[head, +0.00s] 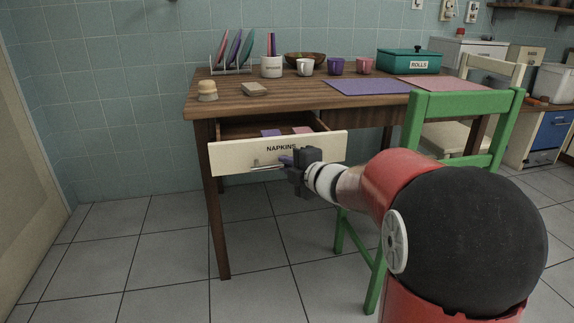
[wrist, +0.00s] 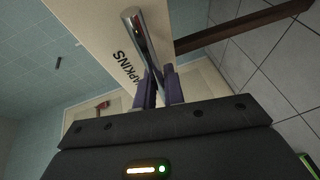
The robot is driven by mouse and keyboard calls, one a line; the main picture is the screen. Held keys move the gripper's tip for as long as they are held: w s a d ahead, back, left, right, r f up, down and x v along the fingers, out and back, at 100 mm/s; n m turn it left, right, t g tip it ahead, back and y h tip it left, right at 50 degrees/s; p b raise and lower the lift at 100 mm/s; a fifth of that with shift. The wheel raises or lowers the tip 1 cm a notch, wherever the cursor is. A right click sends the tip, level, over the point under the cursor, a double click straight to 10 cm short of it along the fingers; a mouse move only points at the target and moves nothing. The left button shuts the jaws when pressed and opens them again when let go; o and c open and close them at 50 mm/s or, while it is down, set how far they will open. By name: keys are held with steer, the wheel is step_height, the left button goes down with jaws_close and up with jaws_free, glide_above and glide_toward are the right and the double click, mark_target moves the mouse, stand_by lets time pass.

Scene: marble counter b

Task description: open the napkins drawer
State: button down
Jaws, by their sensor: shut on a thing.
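The napkins drawer (head: 232,158) has a cream front labelled NAPKINS and sits under the left part of the wooden table. It is pulled partly out, and folded napkins (head: 288,131) in purple and pink show inside it. My gripper (head: 285,161) is at the drawer front, shut on its metal bar handle (head: 262,165). In the wrist view the two dark purple fingers (wrist: 160,88) close around the silver handle (wrist: 146,42), with the label beside them. Part of the handle is hidden by the fingers.
The wooden table (head: 300,92) carries a dish rack (head: 232,70), cups, a bowl, a brush, placemats and a green ROLLS box (head: 408,61). The floor left of the table is clear.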

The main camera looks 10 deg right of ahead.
steer(key=c, duration=1.8)
jaws_free()
steer(key=p+v, duration=0.1)
steer(key=v, duration=0.7)
steer(key=shift+w, duration=0.1)
